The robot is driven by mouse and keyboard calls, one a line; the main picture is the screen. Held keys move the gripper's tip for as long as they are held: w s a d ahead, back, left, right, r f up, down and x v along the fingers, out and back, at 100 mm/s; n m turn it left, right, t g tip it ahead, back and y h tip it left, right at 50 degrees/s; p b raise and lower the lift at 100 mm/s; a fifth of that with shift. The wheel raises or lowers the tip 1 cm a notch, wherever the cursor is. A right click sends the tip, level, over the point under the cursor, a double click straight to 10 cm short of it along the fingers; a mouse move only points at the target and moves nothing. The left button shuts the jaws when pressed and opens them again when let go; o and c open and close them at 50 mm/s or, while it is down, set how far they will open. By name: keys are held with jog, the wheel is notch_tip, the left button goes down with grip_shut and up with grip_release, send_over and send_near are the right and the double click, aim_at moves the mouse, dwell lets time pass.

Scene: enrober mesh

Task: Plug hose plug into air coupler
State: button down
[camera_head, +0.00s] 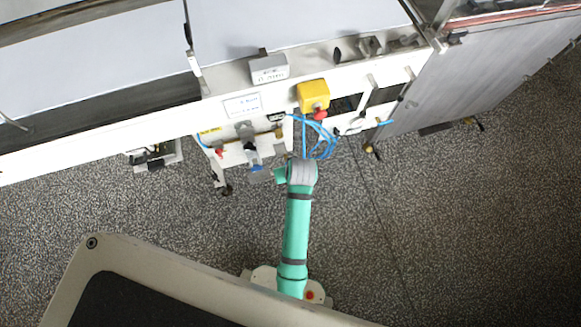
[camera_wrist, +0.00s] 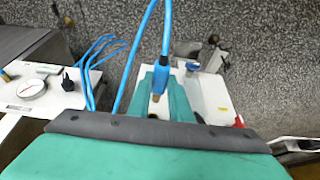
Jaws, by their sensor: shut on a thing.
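The hose plug (camera_wrist: 163,77) is blue with a brass-coloured tip, on the end of a blue hose (camera_wrist: 166,25). My gripper (camera_wrist: 161,84) is shut on it, with a teal finger on either side. In the head view my wrist hides the plug and fingertips; the hose loops (camera_head: 320,140) show just above the wrist. A small brass-coloured fitting, which looks like the air coupler (camera_head: 279,132), is on the white panel up and left of my wrist. The plug is apart from it. In the wrist view I cannot clearly make out the coupler.
A yellow box with a red knob (camera_head: 313,93) sits above the hose loops. A blue-handled valve (camera_wrist: 192,67) hangs by the white panel (camera_wrist: 216,98). A gauge (camera_wrist: 32,89) is on another panel. Speckled floor (camera_head: 420,240) is clear on the right.

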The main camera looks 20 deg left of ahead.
aim_at(286, 155)
jog(key=shift+w, duration=0.1)
jog(key=shift+d, duration=0.1)
jog(key=shift+w+a, duration=0.7)
jog(key=shift+a, duration=0.05)
jog(key=shift+w+a, duration=0.45)
jog(key=shift+w, duration=0.35)
jog(key=shift+w+a, duration=0.45)
jog(key=shift+w, duration=0.3)
jog(key=shift+w+a, duration=0.65)
jog(key=shift+w, duration=0.3)
jog(key=shift+w+a, duration=0.65)
jog(key=shift+w, duration=0.25)
dwell(0.6)
jog(key=shift+s+d, duration=0.15)
jog(key=shift+s+d, duration=0.5)
jog(key=shift+s, duration=0.25)
jog(key=shift+s+d, duration=0.45)
jog(key=shift+s, duration=0.25)
jog(key=shift+w+a, duration=0.15)
jog(key=shift+w, duration=0.05)
dwell(1.2)
